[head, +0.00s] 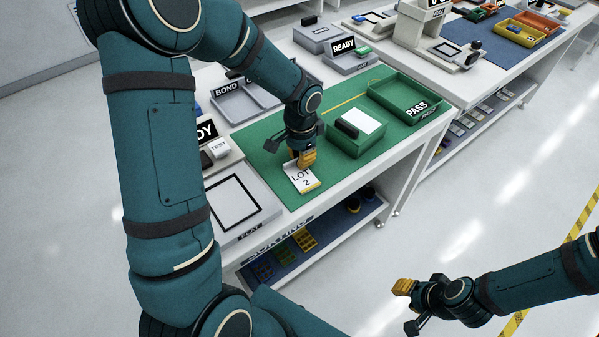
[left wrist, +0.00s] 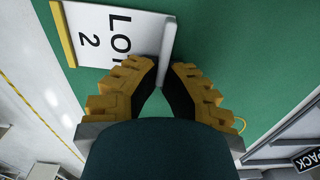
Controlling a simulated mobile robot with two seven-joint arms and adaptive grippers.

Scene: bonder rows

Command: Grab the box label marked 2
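The box label marked 2 (head: 301,178) is a white card reading "LOT 2" with a yellow edge, at the front of the green mat. In the left wrist view the label (left wrist: 105,38) has a raised white strip along one edge. My left gripper (head: 302,160) is over the label's far edge. In the left wrist view its yellow fingertips (left wrist: 167,68) are close together, one on each side of the strip, and look shut on it. The label appears to lie on or just above the mat. My right gripper (head: 405,292) hangs over the floor, away from the table; its finger gap is unclear.
On the green mat (head: 262,158) stand a green box (head: 353,146) with a white top patch and a green PASS tray (head: 378,98). A FLAT plate (head: 238,212) lies at the left. READY stands and BOND trays line the back. A lower shelf holds small parts.

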